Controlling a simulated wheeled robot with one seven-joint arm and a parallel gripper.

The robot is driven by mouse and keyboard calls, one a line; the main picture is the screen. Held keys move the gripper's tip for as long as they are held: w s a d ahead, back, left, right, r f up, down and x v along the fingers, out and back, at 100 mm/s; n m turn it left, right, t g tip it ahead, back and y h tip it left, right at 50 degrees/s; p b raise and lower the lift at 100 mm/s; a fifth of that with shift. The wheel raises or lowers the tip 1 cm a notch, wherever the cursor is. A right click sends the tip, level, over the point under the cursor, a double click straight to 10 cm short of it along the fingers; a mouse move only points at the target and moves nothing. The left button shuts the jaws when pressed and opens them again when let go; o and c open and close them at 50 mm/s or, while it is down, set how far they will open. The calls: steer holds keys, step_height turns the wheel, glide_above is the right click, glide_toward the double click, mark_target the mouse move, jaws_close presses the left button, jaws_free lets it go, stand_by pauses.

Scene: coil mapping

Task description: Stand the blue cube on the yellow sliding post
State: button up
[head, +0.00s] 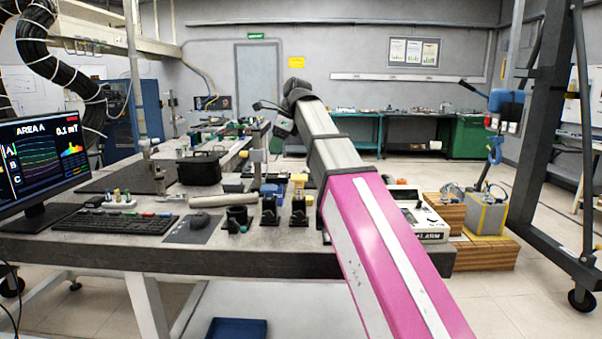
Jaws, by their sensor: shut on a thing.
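The yellow sliding post (299,205) stands upright near the front edge of the bench, a yellow top on a black base. A similar post with a blue top (270,205) stands just to its left. My arm reaches up and away over the bench, right of both posts. My gripper (268,108) is at its far end, small and dark, well above the post tops in the picture. It is shut on a small dark piece at its tip, which I take for the blue cube (256,105). Its faces are too small to make out. The yellow post's top looks bare.
A monitor (40,160) and keyboard (115,221) are at the left. A black bin (200,170), a dark cup-like holder (237,218) and a beige-topped post (257,160) stand on the bench. An alarm box (420,215) is right of my arm.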

glide_above(295, 176)
steer(key=d, duration=0.1)
steer(key=f, duration=0.5)
steer(key=shift+s+d+f, duration=0.2)
steer(key=shift+f, duration=1.95)
steer(key=shift+f, duration=0.15)
steer(key=o, duration=0.9)
steer(key=shift+o, duration=0.2)
steer(key=v, duration=1.2)
